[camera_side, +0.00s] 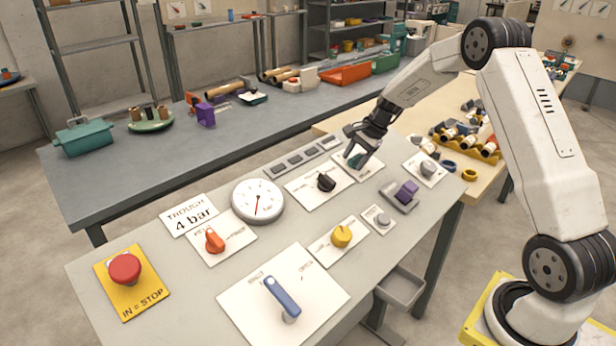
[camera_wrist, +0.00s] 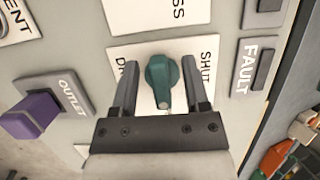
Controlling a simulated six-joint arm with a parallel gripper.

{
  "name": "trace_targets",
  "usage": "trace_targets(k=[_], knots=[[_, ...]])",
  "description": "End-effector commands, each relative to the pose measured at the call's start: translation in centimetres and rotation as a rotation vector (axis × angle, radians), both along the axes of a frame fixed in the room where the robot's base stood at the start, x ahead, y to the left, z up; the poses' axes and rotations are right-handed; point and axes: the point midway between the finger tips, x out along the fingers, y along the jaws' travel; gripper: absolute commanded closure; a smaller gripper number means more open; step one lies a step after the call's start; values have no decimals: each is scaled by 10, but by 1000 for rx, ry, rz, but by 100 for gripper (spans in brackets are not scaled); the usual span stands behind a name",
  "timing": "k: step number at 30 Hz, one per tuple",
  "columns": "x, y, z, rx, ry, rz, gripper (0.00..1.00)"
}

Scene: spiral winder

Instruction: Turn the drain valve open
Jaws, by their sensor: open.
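The drain valve is a teal knob (camera_wrist: 162,78) on a white plate (camera_wrist: 150,50) in the wrist view. The plate reads SHUT at the right; the word at the left, starting "DR", is partly covered by a finger. The knob's narrow end, with a pale mark, points down in the picture, towards my gripper's body. My gripper (camera_wrist: 161,88) is open, one finger on each side of the knob, with gaps showing on both sides. In the side view my gripper (camera_side: 359,150) is over the far part of the panel, and the teal knob (camera_side: 355,158) is partly hidden by it.
A black knob (camera_side: 326,182) and a purple OUTLET control (camera_side: 406,191) flank the valve; the purple one also shows in the wrist view (camera_wrist: 32,117). A FAULT plate (camera_wrist: 250,66) lies to the right. A gauge (camera_side: 257,201) and a red stop button (camera_side: 125,268) are farther off.

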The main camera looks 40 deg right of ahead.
Motion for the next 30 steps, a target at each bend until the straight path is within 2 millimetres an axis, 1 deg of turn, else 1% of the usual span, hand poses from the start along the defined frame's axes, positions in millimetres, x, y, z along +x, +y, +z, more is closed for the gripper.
trace_targets(k=[5, 8, 18, 21, 25, 30], knots=[[-2, -3, 8, 0, -1, 0, 41], [-5, -6, 16, 0, -2, -2, 41], [-18, -20, 56, -2, -3, -2, 41], [-21, -22, 64, -3, -3, -2, 41], [-23, -24, 70, -2, -2, -1, 41], [-23, -25, 71, -2, -1, -1, 41]])
